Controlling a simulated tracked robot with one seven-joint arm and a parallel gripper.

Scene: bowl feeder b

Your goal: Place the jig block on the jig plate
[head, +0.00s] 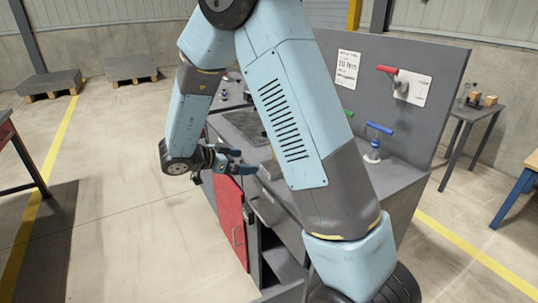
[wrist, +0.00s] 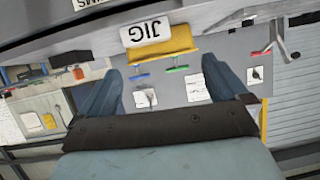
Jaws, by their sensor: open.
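My gripper (wrist: 162,66) is open, with its two blue fingers apart and nothing between them. The wrist view is upside down. A yellow block-like object (wrist: 168,46) lies beyond the fingertips, behind a white label reading JIG (wrist: 145,29). It is in line with the gap between the fingers and looks apart from them. I cannot tell for sure whether it is the jig block. In the head view my gripper (head: 241,162) is at the bench's front edge, above the red door. My arm hides part of the bench there, and I cannot make out the jig plate.
A red cabinet door (head: 231,222) is below. A side table (head: 474,112) stands at right. The floor left of the bench is clear.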

